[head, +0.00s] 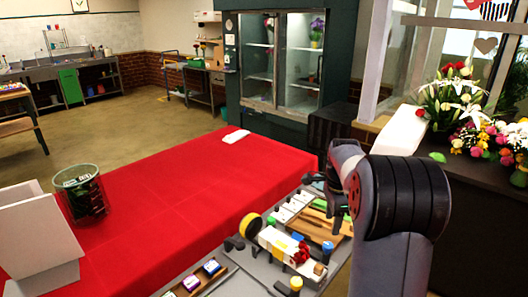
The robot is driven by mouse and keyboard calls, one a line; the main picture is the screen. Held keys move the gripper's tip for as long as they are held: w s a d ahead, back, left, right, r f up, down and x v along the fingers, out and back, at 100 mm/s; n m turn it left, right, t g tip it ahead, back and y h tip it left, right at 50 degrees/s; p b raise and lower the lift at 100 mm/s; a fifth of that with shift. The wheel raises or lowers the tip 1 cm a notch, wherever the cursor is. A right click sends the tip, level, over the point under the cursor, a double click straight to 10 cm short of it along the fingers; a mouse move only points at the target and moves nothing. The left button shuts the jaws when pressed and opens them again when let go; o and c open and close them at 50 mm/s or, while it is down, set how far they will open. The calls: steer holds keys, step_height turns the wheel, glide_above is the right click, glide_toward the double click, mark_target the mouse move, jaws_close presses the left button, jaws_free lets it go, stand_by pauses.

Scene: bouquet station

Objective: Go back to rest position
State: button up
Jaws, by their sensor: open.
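My arm rises at the right of the head view, with its forearm pointing away over the grey work surface. My gripper (322,180) shows only in part as small dark shapes left of the arm, above the tools at the far end of that surface. It is open, and I see nothing held in it. The rest of it is hidden behind my arm.
A red-covered table (190,195) carries a glass container (81,194) and a white cloth (236,136). Flowers (452,100) stand on the right counter. Floor beyond the table is clear.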

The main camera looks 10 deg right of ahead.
mark_target(328, 244)
step_height(328, 244, down, 9)
steer(key=shift+f+p, duration=0.1)
steer(key=shift+p, duration=0.25)
steer(key=shift+r, duration=0.2)
